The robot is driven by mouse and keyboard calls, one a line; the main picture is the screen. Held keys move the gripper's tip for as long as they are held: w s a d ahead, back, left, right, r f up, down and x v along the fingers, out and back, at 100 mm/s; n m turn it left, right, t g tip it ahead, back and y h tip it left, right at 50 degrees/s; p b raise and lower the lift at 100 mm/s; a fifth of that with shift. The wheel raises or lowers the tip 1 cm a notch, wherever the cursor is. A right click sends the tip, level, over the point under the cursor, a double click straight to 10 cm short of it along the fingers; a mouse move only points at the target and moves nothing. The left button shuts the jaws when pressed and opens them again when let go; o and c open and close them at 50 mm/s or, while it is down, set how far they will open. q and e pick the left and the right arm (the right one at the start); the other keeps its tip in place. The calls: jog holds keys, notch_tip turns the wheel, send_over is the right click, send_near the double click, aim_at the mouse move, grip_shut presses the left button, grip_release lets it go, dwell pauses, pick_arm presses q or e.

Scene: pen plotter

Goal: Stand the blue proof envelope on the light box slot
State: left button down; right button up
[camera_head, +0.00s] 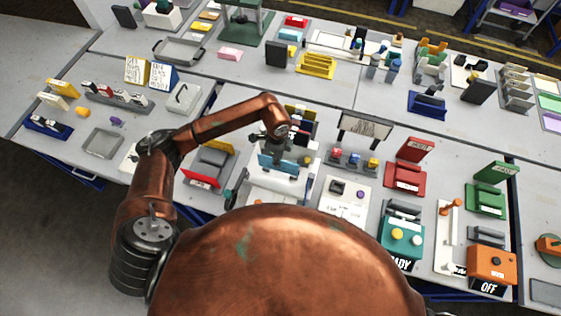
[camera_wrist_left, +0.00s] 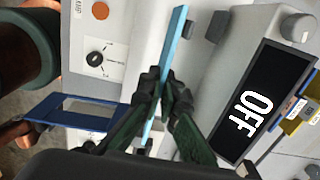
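My left gripper (camera_head: 281,154) reaches down over a white machine (camera_head: 262,192) near the front edge of the table. It is shut on a thin light-blue panel, the blue proof envelope (camera_head: 270,163). In the left wrist view, the envelope (camera_wrist_left: 172,45) is edge-on between the two dark fingers (camera_wrist_left: 164,95), with parts showing above and below them. Pale grey housing (camera_wrist_left: 140,35) lies behind it; I cannot make out the light box slot or whether the envelope touches it. My right gripper is not in view.
A black display reading OFF (camera_wrist_left: 257,103) is to the right in the wrist view. A knob panel (camera_wrist_left: 98,52) and a blue frame (camera_wrist_left: 72,112) are to the left. A red device (camera_head: 211,165) and a tray of coloured blocks (camera_head: 352,160) flank the white machine.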

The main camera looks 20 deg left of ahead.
pick_arm(q)
jog(key=f, duration=0.2)
jog(key=w+f+p, duration=0.1)
jog(key=w+f, duration=0.1)
jog(key=f, duration=0.1)
jog(key=shift+w+d+f, duration=0.2)
jog(key=shift+d+f, duration=0.15)
jog(key=shift+f, duration=0.1)
jog(key=shift+f, duration=0.1)
jog(key=c, duration=2.2)
grip_release()
jog(key=shift+o, duration=0.2)
